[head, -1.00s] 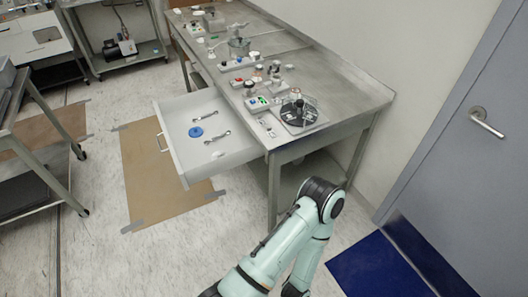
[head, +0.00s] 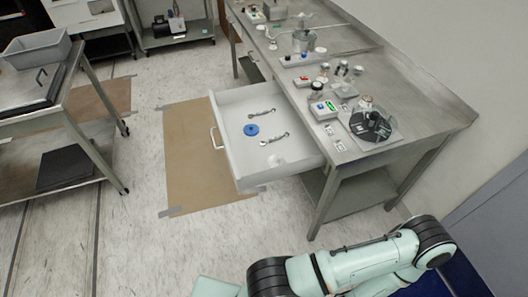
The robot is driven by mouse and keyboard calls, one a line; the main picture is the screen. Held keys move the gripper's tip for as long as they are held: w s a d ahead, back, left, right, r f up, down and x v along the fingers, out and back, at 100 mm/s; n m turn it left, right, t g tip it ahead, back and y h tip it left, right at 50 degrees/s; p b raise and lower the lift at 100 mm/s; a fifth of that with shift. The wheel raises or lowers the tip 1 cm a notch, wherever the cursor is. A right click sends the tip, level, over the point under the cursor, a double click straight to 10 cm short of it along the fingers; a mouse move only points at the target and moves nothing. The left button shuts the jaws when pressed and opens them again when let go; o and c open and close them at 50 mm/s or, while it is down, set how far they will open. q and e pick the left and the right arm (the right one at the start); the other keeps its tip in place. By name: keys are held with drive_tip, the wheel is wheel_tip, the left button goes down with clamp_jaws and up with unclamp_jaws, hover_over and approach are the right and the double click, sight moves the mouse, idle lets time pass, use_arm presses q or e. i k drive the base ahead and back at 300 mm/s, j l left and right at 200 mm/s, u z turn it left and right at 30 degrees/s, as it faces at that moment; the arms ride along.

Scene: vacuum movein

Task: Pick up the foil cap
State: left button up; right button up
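I cannot pick out the foil cap for certain at this size. A small pale piece (head: 277,161) lies near the front right of the open drawer (head: 228,122), but its material is unclear. Several small parts also stand on the metal bench, among them a round piece with a pale top (head: 366,103) behind a dark disc-shaped fixture (head: 370,126). One of my arms crosses the bottom right, in front of the bench. Neither gripper shows in the head view.
In the drawer lie a blue ring (head: 251,130) and two metal tools (head: 262,113). The metal bench (head: 420,97) runs along the wall. A brown floor mat (head: 190,155) lies left of the drawer. A cart (head: 75,115) with a grey bin (head: 38,48) stands at the left.

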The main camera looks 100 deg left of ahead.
sight(275, 160)
drive_tip(key=k+j, duration=1.5)
